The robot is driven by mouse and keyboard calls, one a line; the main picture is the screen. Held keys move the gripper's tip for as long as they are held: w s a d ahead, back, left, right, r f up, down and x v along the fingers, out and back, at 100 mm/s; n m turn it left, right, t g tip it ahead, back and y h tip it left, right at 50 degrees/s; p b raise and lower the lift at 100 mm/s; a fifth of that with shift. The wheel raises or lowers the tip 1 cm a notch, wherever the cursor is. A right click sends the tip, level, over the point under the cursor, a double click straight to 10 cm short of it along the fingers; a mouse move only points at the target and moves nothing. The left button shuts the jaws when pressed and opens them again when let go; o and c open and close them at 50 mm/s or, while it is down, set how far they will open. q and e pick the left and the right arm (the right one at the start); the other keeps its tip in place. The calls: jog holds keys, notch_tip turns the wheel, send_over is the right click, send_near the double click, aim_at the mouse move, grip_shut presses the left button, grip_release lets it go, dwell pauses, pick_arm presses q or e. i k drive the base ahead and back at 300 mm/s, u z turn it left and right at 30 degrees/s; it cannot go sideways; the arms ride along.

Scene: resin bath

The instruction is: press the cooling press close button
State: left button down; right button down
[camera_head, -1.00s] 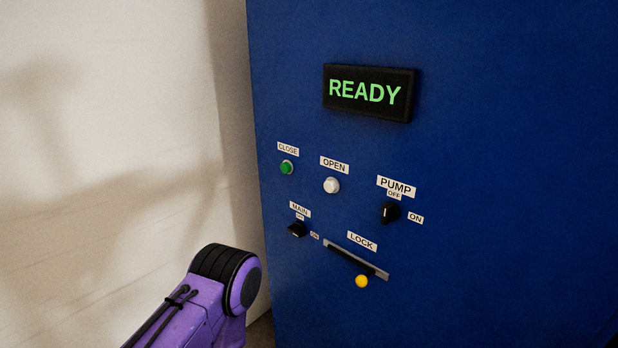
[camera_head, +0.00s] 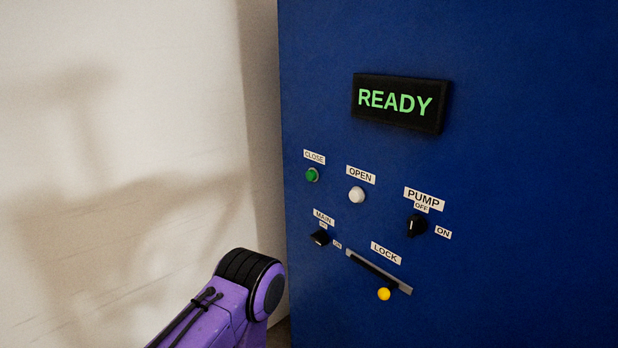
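The green close button (camera_head: 312,175) sits under a small CLOSE label at the upper left of the blue cabinet panel (camera_head: 520,200). The white open button (camera_head: 356,195) is to its right, under an OPEN label. A display (camera_head: 401,102) above them reads READY in green. A purple and black link of my own arm shows at the lower left, below the close button and apart from it in the picture. Neither of my grippers is in view.
The panel also carries a black MAIN knob (camera_head: 320,237), a black PUMP knob (camera_head: 416,225) and a LOCK slot with a yellow knob (camera_head: 384,294). A pale wall (camera_head: 120,120) with shadows on it stands to the left of the cabinet.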

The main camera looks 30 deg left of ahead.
aim_at(310, 175)
jog(key=z, duration=1.7)
jog(key=k, duration=0.95)
jog(key=u, duration=1.15)
jog(key=i, duration=0.5)
